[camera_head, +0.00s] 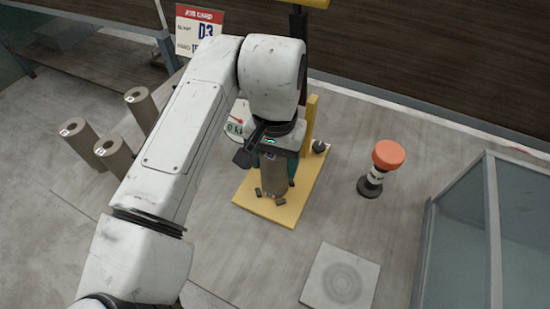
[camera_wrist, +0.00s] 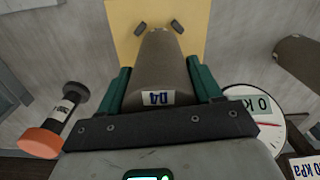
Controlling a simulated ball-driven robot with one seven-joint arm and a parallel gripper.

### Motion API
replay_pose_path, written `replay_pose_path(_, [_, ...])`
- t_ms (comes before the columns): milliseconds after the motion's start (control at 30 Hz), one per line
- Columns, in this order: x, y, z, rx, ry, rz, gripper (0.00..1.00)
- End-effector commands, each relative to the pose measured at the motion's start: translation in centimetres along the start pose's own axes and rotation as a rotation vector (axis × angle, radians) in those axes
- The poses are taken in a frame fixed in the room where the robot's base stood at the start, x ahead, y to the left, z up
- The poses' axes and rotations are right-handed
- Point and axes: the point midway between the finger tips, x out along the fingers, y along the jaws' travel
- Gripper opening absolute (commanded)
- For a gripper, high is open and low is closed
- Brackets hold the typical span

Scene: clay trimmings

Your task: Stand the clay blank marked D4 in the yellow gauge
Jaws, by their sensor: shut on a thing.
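My gripper (camera_head: 275,163) is shut on the clay blank (camera_head: 273,180), a grey-brown cylinder. In the wrist view the blank (camera_wrist: 160,62) lies between my teal fingers, with its D4 label (camera_wrist: 157,97) facing the camera. The yellow gauge (camera_head: 288,208) has a flat base with an upright behind my gripper. The blank is upright over the base, among small dark stops. Its far end is close to two stops (camera_wrist: 140,28) on the yellow base (camera_wrist: 190,12) in the wrist view. I cannot tell whether it touches the base.
Several similar blanks stand at left, including one (camera_head: 142,108). A dial reading 0 kPa (camera_head: 237,120) is beside my wrist. An orange-topped tool (camera_head: 388,155) stands right of the gauge. A square plate (camera_head: 340,278) and glass-sided cabinet (camera_head: 480,240) are nearer. The job card (camera_head: 198,30) reads D3.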

Motion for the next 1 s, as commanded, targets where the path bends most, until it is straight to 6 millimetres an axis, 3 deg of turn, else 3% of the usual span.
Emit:
replay_pose_path(400, [0.45,0.02,-0.02,0.000,0.002,0.000,0.01])
replay_pose_path(433, [0.56,0.02,0.00,0.000,0.001,0.000,0.65])
replay_pose_path(700, [0.53,0.02,0.00,0.000,0.000,0.000,0.89])
replay_pose_path(1000, [0.22,0.00,-0.01,0.000,0.001,-0.001,0.89])
